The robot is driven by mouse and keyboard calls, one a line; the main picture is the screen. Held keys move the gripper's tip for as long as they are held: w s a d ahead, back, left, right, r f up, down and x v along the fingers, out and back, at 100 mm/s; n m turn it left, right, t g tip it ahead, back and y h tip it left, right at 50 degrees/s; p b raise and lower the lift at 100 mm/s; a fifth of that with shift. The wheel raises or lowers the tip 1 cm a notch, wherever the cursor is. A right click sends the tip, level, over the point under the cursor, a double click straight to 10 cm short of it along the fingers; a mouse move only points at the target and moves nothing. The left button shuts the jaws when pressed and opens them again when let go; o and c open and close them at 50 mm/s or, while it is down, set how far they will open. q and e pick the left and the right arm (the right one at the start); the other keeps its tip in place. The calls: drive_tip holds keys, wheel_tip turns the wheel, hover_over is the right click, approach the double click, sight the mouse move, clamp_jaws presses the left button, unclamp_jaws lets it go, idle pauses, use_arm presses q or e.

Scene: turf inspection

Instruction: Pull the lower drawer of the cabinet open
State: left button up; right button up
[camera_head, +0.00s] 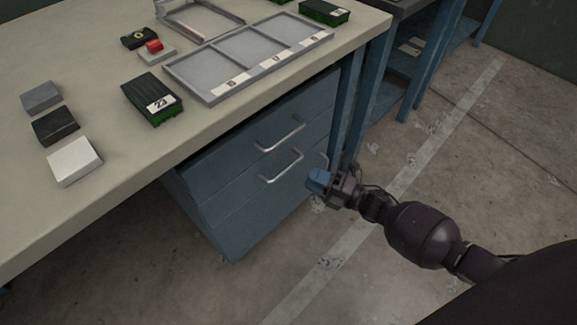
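A blue drawer cabinet (233,222) stands under the workbench. Its drawer fronts look flush. An upper bar handle (281,136) and a lower bar handle (283,168) show on its front. My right gripper (317,180), with blue fingertips, is to the right of the lower handle and appears apart from it. From this angle I cannot tell whether its fingers are open or shut. A small pale curved piece shows just above the gripper, and I cannot tell what it belongs to. My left gripper is not in view.
The workbench (110,210) overhangs the cabinet. On it lie a grey compartment tray (207,96), green boxes (152,98) and several small blocks. A blue rack (378,90) stands behind on the right. The concrete floor (490,160) in front is clear.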

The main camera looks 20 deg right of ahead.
sight(288, 167)
drive_tip(key=x, duration=0.7)
drive_tip(key=shift+w+a+b, duration=0.25)
drive_tip(key=shift+w+b, duration=0.05)
drive_tip(key=shift+b, duration=0.1)
drive_tip(key=shift+c, duration=0.4)
clamp_jaws()
